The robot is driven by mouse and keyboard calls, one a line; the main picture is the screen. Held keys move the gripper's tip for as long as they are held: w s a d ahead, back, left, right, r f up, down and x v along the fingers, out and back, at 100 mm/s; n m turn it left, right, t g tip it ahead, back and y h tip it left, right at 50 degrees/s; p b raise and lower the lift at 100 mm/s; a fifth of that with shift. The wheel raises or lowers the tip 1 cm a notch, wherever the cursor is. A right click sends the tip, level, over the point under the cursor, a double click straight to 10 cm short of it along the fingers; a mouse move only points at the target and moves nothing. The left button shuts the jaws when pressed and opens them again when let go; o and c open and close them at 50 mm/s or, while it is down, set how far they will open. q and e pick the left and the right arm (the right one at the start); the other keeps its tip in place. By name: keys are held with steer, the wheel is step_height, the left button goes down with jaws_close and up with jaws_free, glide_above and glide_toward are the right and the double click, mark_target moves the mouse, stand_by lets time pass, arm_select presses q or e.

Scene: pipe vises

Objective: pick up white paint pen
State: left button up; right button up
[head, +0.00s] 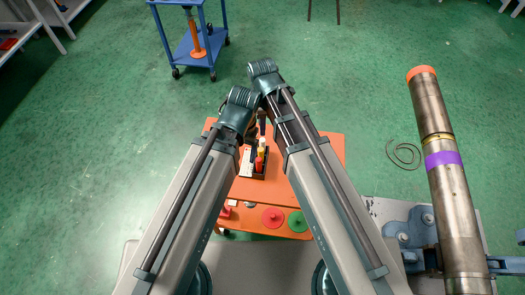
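A small dark holder (259,176) stands on an orange table (306,180) between my two arms. Upright in it are small items with red, yellow and white parts (261,153). A white piece (246,162) shows at its left side; I cannot tell whether it is the white paint pen or a label. My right gripper (262,122) hangs down just above and behind the holder, small and dark. My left gripper is mostly hidden by its own arm, close to the right one. I cannot see whether either gripper is open or holds anything.
A blue cart (193,45) is at the back. A cable (404,155) lies on green floor.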

mark_target(263, 140)
arm_select(q)
steer(key=shift+f+b, duration=1.25)
steer(key=shift+f, duration=0.55)
arm_select(e)
steer(key=shift+f, duration=1.75)
step_height(263, 140, down, 5)
steer(key=b, duration=0.5)
steer(key=shift+s+d+f, duration=0.1)
steer(key=shift+f, duration=0.1)
arm_select(q)
step_height(263, 140, down, 5)
steer(key=shift+f, duration=0.1)
arm_select(e)
steer(key=shift+r, duration=0.1)
jaws_close()
